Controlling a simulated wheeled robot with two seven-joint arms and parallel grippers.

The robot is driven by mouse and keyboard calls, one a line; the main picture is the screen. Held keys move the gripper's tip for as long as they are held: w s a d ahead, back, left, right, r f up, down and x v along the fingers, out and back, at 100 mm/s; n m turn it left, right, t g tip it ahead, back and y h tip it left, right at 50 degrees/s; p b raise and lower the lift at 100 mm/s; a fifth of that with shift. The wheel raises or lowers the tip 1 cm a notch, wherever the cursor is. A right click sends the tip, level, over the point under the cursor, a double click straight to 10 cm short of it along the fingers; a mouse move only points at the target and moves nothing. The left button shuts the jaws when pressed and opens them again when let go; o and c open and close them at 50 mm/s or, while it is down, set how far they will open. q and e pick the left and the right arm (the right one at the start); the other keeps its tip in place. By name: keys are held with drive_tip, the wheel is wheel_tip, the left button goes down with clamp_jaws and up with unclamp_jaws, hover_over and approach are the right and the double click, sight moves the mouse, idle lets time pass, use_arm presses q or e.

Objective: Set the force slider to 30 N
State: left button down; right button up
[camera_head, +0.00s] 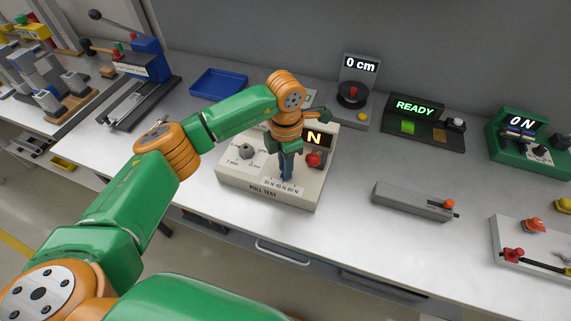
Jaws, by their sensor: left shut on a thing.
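The white pull test box (231,190) stands on the bench near the middle of the head view. Its front edge reads "PULL TEST", and a scale strip (283,186) reads "30 N 45 N 60 N". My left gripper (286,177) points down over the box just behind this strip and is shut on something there. The force slider's knob is hidden by the gripper, so its position cannot be told. The box's lit display (314,138) is partly covered by my wrist and shows only "N". My right gripper is not in view.
On the box, a dark knob (247,151) sits left of my gripper and a red button (314,160) right of it. A blue tray (218,84) and a "0 cm" device (359,75) stand behind. A grey bar fixture (410,202) lies right; bench between is clear.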

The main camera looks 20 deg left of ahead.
sight(272, 172)
use_arm(q)
drive_tip(key=shift+w+a, duration=0.1)
drive_tip(key=shift+a, duration=0.25)
drive_tip(key=shift+a+b, duration=0.5)
drive_tip(key=shift+a, duration=0.85)
drive_tip(key=shift+d+r, duration=0.1)
drive_tip(key=shift+d, duration=0.05)
drive_tip(key=c, duration=1.2)
unclamp_jaws()
drive_tip(key=o, duration=0.4)
drive_tip(key=shift+o, duration=0.2)
drive_tip(key=shift+a, duration=0.25)
